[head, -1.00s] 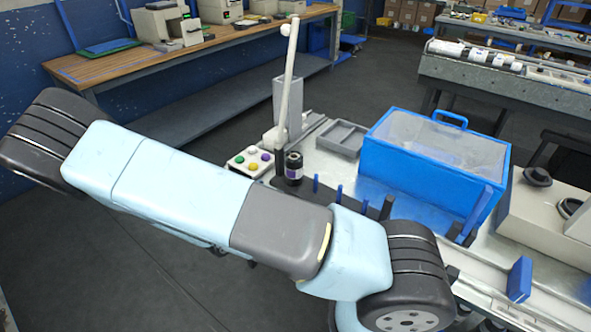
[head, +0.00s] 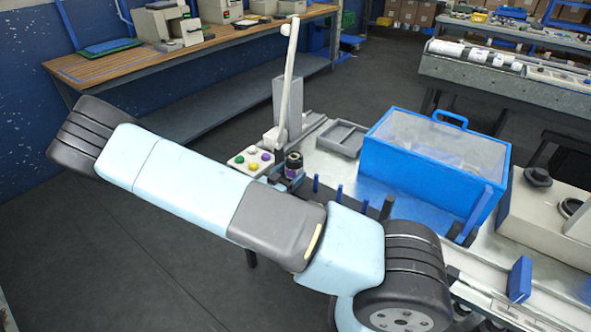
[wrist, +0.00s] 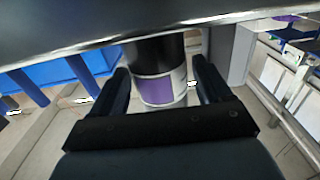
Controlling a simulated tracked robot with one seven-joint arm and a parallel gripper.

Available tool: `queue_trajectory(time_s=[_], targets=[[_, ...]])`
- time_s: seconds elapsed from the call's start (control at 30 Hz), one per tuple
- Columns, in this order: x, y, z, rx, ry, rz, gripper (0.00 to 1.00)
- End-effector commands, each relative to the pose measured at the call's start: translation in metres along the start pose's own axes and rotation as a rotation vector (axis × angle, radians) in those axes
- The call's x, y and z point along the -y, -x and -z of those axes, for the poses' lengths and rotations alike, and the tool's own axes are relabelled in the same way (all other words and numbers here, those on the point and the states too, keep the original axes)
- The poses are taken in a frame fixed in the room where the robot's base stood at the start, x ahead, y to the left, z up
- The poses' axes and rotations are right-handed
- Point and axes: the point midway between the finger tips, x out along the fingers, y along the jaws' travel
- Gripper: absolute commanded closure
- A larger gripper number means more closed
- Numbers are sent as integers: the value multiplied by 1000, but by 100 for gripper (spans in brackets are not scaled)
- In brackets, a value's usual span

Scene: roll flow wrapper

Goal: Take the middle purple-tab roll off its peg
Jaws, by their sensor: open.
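A dark roll with a white and purple label (wrist: 158,88) stands upright in the wrist view, between the two fingers of my open gripper (wrist: 160,72). The fingers lie on either side of it; whether they touch it I cannot tell. My gripper is mostly hidden there. Several blue pegs, such as one (head: 340,191) to the right of the roll, stand bare. This is the only purple-marked roll I can make out.
A button panel (head: 250,162) and a tall white lever (head: 289,80) stand close by the roll. A blue box with a clear top (head: 375,155) is to the right, and a grey tray (head: 342,138) lies behind. A dark bar crosses the top of the wrist view.

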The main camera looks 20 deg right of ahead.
Motion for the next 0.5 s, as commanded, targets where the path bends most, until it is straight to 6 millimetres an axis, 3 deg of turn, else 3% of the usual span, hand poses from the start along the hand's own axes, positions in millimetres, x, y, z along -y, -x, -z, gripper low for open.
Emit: queue_trajectory(time_s=[0.27,0.5], targets=[[0,-3,0,0,0,1,23],[0,-3,0,0,0,1,46]])
